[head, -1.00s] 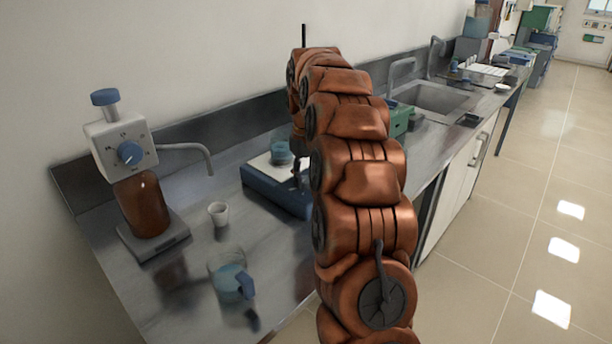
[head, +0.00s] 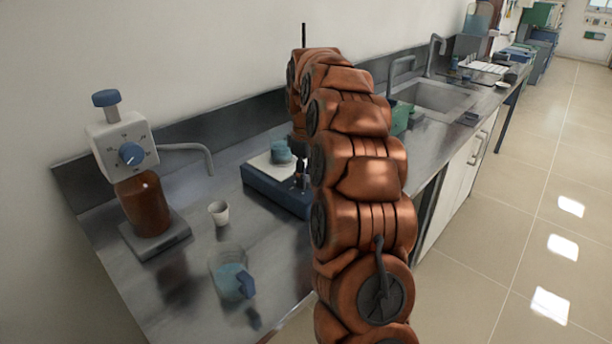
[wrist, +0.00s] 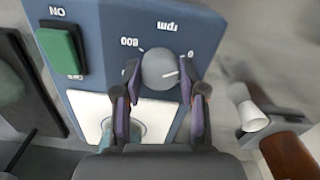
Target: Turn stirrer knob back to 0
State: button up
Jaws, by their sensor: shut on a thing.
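The stirrer (head: 268,196) is a low blue unit with a white top plate, standing on the bench in the head view. A pale mark on the knob points right in the wrist view. In the head view my arm hides most of the gripper and the knob.
A green switch (wrist: 59,47) marked "ON" sits left of the knob. A blue-liquid beaker (head: 281,151) stands on the stirrer plate.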

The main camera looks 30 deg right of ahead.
jog(key=o, duration=1.1)
jog(key=shift+o, duration=0.2)
jog(key=shift+r, duration=0.15)
notch_tip(320, 180, up, 7)
jog(key=shift+w+f, duration=0.1)
jog(key=shift+f, duration=0.1)
jog(key=shift+r, duration=0.3)
